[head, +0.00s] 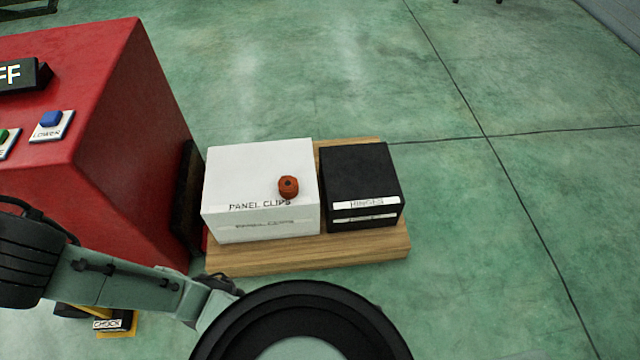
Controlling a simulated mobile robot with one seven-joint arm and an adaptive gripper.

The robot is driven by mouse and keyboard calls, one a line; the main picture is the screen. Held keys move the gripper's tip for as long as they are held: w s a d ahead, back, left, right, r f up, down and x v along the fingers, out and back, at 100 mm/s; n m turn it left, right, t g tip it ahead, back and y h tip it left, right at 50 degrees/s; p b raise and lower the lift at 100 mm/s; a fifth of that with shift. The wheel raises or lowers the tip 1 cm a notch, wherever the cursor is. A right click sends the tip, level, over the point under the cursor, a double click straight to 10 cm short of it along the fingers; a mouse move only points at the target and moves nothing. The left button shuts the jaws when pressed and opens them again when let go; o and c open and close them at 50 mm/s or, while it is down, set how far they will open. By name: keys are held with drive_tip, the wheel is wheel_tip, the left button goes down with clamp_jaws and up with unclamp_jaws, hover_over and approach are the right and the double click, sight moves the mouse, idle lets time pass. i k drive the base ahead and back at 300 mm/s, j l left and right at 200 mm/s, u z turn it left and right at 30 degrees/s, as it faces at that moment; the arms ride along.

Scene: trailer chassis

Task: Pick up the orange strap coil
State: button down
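The orange strap coil (288,187), a small orange-red roll with a dark hole at its centre, sits on top of the white box marked PANEL CLIPS (240,172), near its front right. Nothing touches it except the box. My arm comes in from the lower left. What looks like my gripper (222,284), a dark end piece, is at the lower left, below and left of the coil and well apart from it. A black ring-shaped part partly covers that area, and I cannot make out the fingers.
A black box marked HINGES (361,175) stands right of the white box, both on a wooden board (330,255). A red cabinet with buttons (120,130) stands close at the left. A CHOCK label (107,324) shows at lower left. The green floor is clear behind and right.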

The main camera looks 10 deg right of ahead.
sight(288, 186)
drive_tip(key=u, duration=0.25)
drive_tip(key=i+l+u, duration=0.1)
drive_tip(key=l+u, duration=0.25)
drive_tip(key=l, duration=0.15)
drive_tip(key=l+u, duration=0.35)
drive_tip(key=l, duration=0.2)
drive_tip(key=l+u, duration=0.1)
drive_tip(key=l, duration=0.75)
drive_tip(key=k+l, duration=0.1)
drive_tip(key=l, duration=0.7)
drive_tip(key=k+l+u, duration=0.15)
drive_tip(key=l, duration=0.7)
drive_tip(key=i, duration=0.05)
